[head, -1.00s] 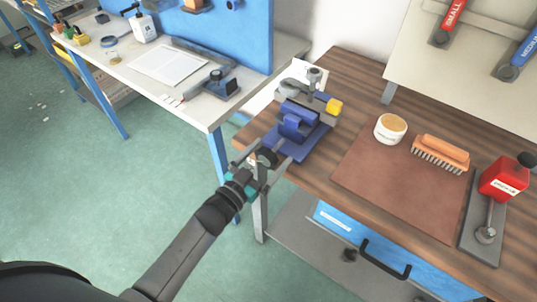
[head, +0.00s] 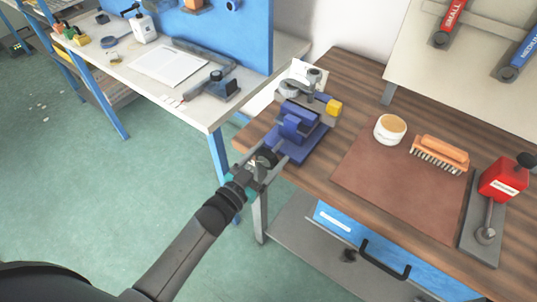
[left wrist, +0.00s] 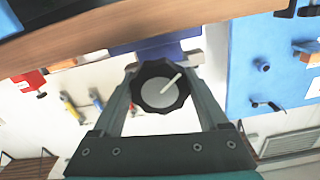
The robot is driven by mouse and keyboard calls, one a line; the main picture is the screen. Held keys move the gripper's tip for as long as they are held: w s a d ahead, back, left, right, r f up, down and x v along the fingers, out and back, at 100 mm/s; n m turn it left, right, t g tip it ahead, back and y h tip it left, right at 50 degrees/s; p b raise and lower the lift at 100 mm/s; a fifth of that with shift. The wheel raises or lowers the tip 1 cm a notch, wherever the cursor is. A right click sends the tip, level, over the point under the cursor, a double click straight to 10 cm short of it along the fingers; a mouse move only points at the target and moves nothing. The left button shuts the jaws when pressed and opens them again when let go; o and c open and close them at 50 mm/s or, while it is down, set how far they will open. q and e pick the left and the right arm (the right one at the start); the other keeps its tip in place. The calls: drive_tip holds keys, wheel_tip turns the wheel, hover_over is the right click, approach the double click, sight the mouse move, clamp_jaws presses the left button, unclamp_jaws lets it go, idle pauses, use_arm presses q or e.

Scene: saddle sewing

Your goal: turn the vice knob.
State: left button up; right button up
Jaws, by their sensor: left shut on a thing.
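The blue vice (head: 298,128) stands at the left end of the wooden workbench. Its black knob (left wrist: 160,87) has a scalloped rim and a grey face with a pale line slanting up to the right. In the left wrist view the knob sits between the two fingers of my left gripper (left wrist: 163,82), which is shut on it. In the head view my left gripper (head: 266,163) reaches to the front of the vice, and its fingers partly hide the knob. My right gripper is not in view.
On the workbench (head: 345,75) lie a brown mat (head: 385,190), a white tin (head: 390,130), a brush (head: 440,153) and a red tool (head: 503,180) on a grey plate. A white table (head: 190,100) with a blue panel stands at the left.

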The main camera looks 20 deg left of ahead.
use_arm(q)
drive_tip(key=shift+m, duration=0.5)
drive_tip(key=o, duration=1.3)
drive_tip(key=shift+c, duration=0.2)
drive_tip(key=shift+s, duration=0.1)
drive_tip(key=v, duration=1.5)
drive_tip(key=shift+p, duration=0.35)
drive_tip(key=shift+a, duration=0.1)
